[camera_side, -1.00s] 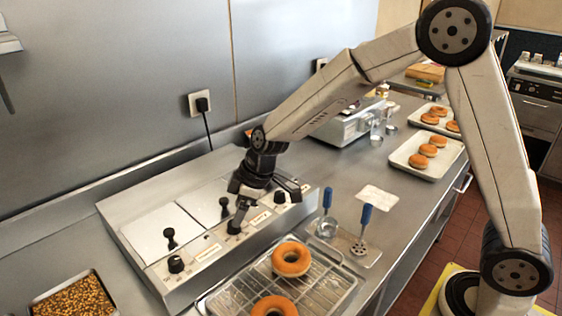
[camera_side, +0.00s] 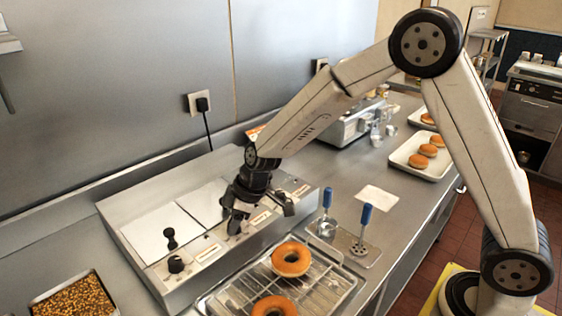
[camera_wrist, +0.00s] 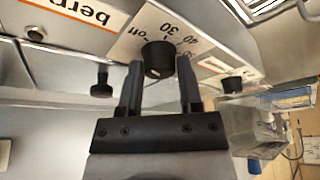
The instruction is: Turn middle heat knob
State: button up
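The middle heat knob, a black dial (camera_wrist: 158,59), is on the warmer's front panel beside printed marks reading off, 30 and 40 in the wrist view. My gripper (camera_wrist: 159,66) is open, with one black finger on each side of the knob. Small gaps seem to show between knob and fingers; contact is not clear. In the side view my gripper (camera_side: 240,222) points down over the middle of the panel and mostly hides that knob. The left knob (camera_side: 176,264) stands clear of my gripper. Another black knob (camera_wrist: 232,85) shows at right in the wrist view.
The warmer (camera_side: 150,275) has lids with upright black handles (camera_side: 170,238). In front are a wire rack (camera_side: 325,283) with ring doughnuts and a small tray with blue-handled tools (camera_side: 365,215). A pan of golden bits (camera_side: 75,300) is at left.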

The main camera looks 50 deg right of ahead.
grip_shut()
jog(key=shift+m+t, duration=0.3)
jog(key=shift+m, duration=0.6)
jog(key=shift+a+m+h, duration=0.1)
jog(key=shift+m+h, duration=0.5)
jog(key=shift+m, duration=0.5)
jog(key=shift+m+t+h, duration=0.3)
jog(key=shift+m+h, duration=0.7)
jog(key=shift+m, duration=1.5)
jog(key=shift+a+m+h, duration=0.15)
jog(key=shift+m+h, duration=0.65)
jog(key=shift+m, duration=1.3)
jog(key=shift+m+g+h, duration=0.3)
jog(key=shift+m+h, duration=0.1)
jog(key=shift+m, duration=0.8)
jog(key=shift+m+g+h, duration=0.3)
jog(key=shift+m+h, duration=0.1)
jog(key=shift+m, duration=0.8)
